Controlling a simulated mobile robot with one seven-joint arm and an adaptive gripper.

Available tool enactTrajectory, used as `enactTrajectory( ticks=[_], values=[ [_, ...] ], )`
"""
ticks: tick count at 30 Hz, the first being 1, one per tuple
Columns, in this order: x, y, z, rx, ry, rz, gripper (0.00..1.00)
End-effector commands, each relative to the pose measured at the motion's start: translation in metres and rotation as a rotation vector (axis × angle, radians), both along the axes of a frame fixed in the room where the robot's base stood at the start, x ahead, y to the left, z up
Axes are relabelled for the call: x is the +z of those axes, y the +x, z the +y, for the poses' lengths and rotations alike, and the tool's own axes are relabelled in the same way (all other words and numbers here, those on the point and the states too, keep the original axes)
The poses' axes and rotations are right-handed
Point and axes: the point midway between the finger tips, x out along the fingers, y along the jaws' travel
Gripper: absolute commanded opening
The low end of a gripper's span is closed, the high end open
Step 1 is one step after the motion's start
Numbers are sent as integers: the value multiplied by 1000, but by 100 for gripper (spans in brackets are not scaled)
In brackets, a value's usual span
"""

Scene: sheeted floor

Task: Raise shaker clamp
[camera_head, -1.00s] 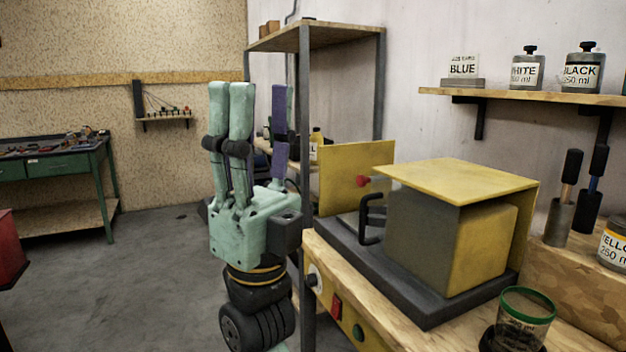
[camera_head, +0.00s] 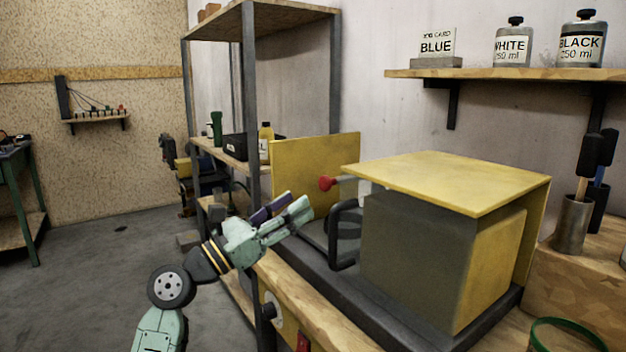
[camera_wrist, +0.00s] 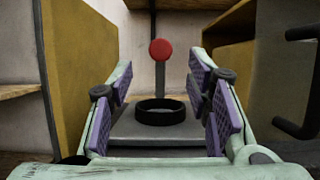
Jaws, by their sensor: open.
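The shaker is a yellow and grey box machine (camera_head: 415,250) on the bench, with its yellow door panel (camera_head: 318,175) standing open on the left. A red ball knob (camera_head: 326,183) on a rod shows between panel and box. In the wrist view the red knob (camera_wrist: 160,49) tops a thin grey stem above a black ring (camera_wrist: 160,111) on a grey plate. I take the knob and ring to be parts of the clamp. My gripper (camera_head: 298,212) is open and empty at the shaker's opening, below the knob. In the wrist view its purple-padded fingers (camera_wrist: 165,98) frame the ring.
A black handle (camera_head: 343,235) stands at the box's left front edge, and also at right in the wrist view (camera_wrist: 300,90). The open panel (camera_wrist: 75,75) lies close on the left there. A green-rimmed jar (camera_head: 562,335) stands at the bench front. Shelving stands behind the shaker.

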Motion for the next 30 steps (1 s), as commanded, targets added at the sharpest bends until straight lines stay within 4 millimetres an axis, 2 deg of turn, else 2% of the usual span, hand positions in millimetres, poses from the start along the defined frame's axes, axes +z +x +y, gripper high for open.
enactTrajectory(
  ticks=[1, 6, 13, 26, 30],
  values=[
    [8, 5, -8, -4, 1, -1, 45],
    [21, 23, -34, -4, -1, 0, 45],
    [33, 41, -59, -4, -4, 0, 45],
    [35, 47, -66, -1, -4, -1, 45],
    [35, 47, -66, -1, -4, -1, 36]
  ],
)
